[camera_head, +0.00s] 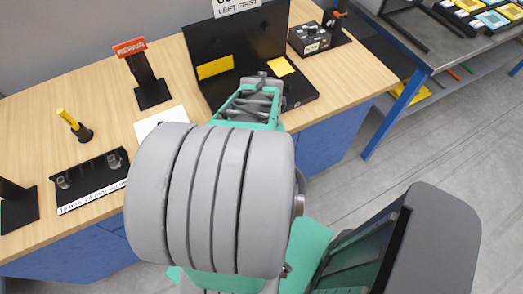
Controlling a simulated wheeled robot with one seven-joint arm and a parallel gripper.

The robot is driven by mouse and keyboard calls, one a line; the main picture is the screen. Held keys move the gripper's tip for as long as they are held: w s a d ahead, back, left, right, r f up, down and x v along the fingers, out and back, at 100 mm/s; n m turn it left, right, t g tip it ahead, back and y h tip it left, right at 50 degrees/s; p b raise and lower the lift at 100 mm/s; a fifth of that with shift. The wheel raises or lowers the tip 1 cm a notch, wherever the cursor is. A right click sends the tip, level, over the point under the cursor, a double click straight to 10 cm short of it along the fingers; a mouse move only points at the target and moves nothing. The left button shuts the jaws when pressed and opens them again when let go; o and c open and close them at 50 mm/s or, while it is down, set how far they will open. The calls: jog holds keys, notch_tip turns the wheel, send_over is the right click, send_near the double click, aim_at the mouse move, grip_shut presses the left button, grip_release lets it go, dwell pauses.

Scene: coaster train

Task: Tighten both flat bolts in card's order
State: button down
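A white card (236,4), cut off by the top edge, shows the words "LEFT FIRST". Below it stands a black fixture (233,42) with an upright back plate and a flat base. It carries a left yellow patch (215,67) and a right yellow patch (281,66). I cannot make out either flat bolt. My gripper (262,82) is over the fixture's base, between the two patches in the picture. My green and grey arm hides much of the base. The fingertips are too small and covered to tell open from shut, or whether they hold anything.
On the wooden bench (105,90) are a red-topped black stand (148,82), a yellow-handled tool (74,124), a black rack (90,176) labelled in millimetres, a white sheet (160,118) and a black knob box (309,39). Another bench (440,45) is at right, with floor between.

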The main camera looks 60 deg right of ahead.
jog(key=shift+w+a, duration=0.25)
dwell(0.3)
jog(key=shift+s+d, duration=0.3)
jog(key=shift+d, duration=0.1)
jog(key=shift+r+p, duration=0.2)
jog(key=shift+p, duration=0.1)
